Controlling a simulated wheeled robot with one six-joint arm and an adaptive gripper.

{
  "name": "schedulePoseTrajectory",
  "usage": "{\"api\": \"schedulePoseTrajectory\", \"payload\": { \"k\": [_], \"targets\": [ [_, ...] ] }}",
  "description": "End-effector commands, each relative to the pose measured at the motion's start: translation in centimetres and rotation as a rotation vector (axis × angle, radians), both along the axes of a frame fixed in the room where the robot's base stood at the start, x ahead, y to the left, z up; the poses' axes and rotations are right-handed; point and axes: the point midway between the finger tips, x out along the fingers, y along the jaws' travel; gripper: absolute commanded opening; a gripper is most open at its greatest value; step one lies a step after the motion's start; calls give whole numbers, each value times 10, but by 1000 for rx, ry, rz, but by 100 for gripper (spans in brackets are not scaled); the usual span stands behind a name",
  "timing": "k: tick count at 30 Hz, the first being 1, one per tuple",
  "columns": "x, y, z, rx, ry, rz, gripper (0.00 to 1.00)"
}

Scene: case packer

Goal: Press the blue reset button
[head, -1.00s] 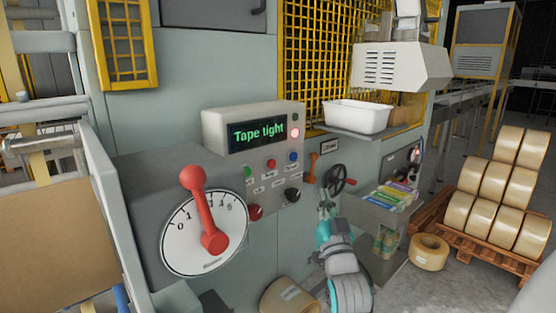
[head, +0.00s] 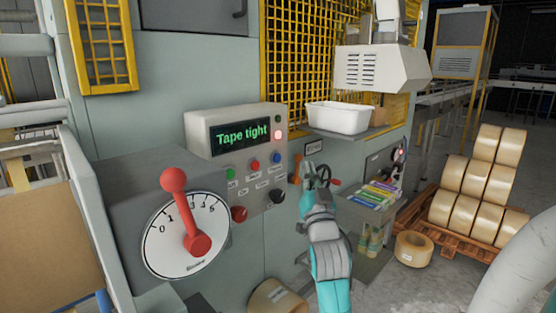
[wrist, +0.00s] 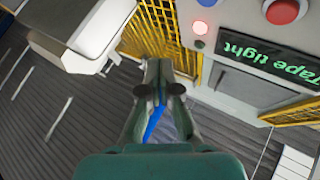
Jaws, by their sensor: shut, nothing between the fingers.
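The blue button (head: 275,158) is at the right end of the top button row on the grey control panel, just below the display box. My gripper (head: 314,170) is shut and empty. In the head view it appears to the right of the button, apart from it, in front of the handwheel. In the wrist view my gripper (wrist: 160,70) has its fingers together, and the display and a lit red lamp (wrist: 200,27) lie to their right.
A green button (head: 230,174) and a red button (head: 255,166) share the row. Below are a dark red knob (head: 239,214) and a black knob (head: 277,196). The display (head: 240,135) reads "Tape tight". A red lever (head: 185,210) stands left; a white tray (head: 338,118) sits on a shelf right.

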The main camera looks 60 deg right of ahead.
Motion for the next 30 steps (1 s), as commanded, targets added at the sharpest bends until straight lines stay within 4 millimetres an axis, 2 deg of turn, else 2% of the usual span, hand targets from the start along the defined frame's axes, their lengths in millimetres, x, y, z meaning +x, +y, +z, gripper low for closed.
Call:
{"api": "schedulePoseTrajectory", "payload": {
  "k": [15, 21, 30],
  "targets": [
    [61, -13, 1, -1, 0, 2, 0],
    [71, -16, 0, -2, 0, 2, 0],
    [74, -17, 0, -1, 1, 0, 0]
  ]
}}
